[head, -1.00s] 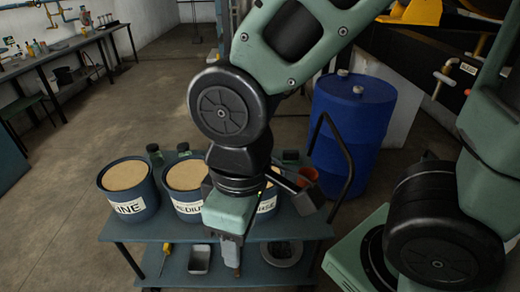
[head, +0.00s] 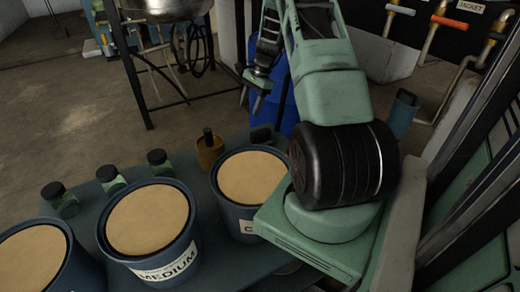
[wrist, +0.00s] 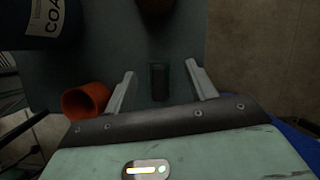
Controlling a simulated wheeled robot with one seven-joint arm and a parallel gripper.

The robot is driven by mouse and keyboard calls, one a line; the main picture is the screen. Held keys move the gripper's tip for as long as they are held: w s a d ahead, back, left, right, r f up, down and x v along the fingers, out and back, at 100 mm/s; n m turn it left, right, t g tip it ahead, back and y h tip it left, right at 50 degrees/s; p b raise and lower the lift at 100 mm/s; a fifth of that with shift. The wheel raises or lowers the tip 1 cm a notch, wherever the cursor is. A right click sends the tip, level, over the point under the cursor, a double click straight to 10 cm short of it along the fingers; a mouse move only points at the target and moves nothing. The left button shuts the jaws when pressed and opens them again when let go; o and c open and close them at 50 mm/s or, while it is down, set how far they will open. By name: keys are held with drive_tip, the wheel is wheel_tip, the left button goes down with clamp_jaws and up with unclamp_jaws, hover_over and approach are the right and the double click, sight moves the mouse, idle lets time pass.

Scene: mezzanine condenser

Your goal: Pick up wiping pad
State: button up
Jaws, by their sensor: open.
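A small dark green block, which looks like the wiping pad (head: 262,135), lies on the blue-grey table behind the right-hand pot. In the wrist view the pad (wrist: 160,82) shows as a dark upright rectangle between my two fingers, on the surface beyond them. My gripper (head: 254,99) is open and empty, pointing down above the table's far edge. In the wrist view its fingers (wrist: 160,88) stand wide apart on either side of the pad, with no visible contact. The exact height above the pad cannot be told.
The coarse pot (head: 252,178) and medium pot (head: 150,220) hold tan material. An amber jar (head: 210,152) with a dark handle and several black-capped bottles (head: 160,163) stand behind them. An orange cup (wrist: 86,101) is close left of my fingers. A blue barrel (head: 285,112) stands behind.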

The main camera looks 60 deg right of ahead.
sight(261, 131)
drive_tip(key=s+d+f, duration=0.1)
drive_tip(key=d, duration=0.1)
drive_tip(key=s+d+f+m, duration=0.1)
drive_tip(key=d+f, duration=0.1)
drive_tip(key=s+d+f+m, duration=0.1)
drive_tip(key=s+f, duration=0.1)
drive_tip(key=shift+s+d+b, duration=0.1)
drive_tip(key=shift+d+b, duration=0.25)
drive_tip(key=shift+d, duration=0.05)
drive_tip(key=x, duration=0.5)
drive_tip(key=shift+p+x, duration=0.45)
drive_tip(key=shift+x, duration=2.55)
drive_tip(key=c, duration=1.1)
